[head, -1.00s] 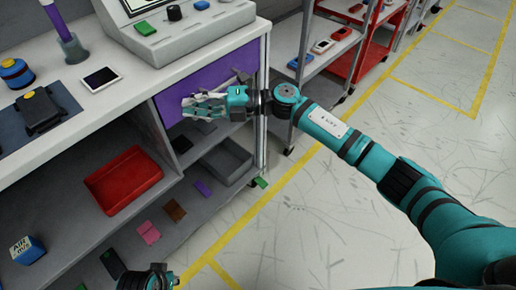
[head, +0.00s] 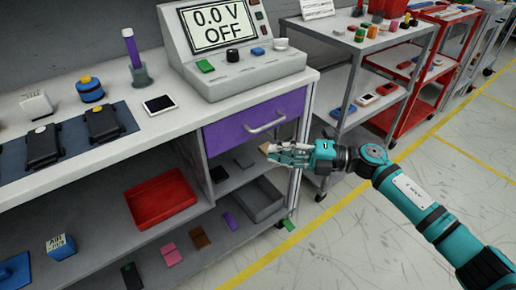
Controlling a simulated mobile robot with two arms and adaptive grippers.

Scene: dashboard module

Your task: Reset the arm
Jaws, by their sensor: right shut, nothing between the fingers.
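My right arm comes in from the lower right of the head view. My right gripper (head: 275,153) is shut and empty. It shows just below the purple drawer (head: 262,120) of the workbench, in front of the lower shelf area, and looks apart from the drawer handle (head: 266,126). The drawer looks closed. My left gripper is not in view.
A console (head: 243,60) reading "0.0 V OFF" stands on the workbench (head: 175,122). A phone (head: 160,105) lies beside it. A red tray (head: 160,198) and a grey tray (head: 262,203) lie on shelves below. A grey cart (head: 352,55) stands to the right. The floor there is clear.

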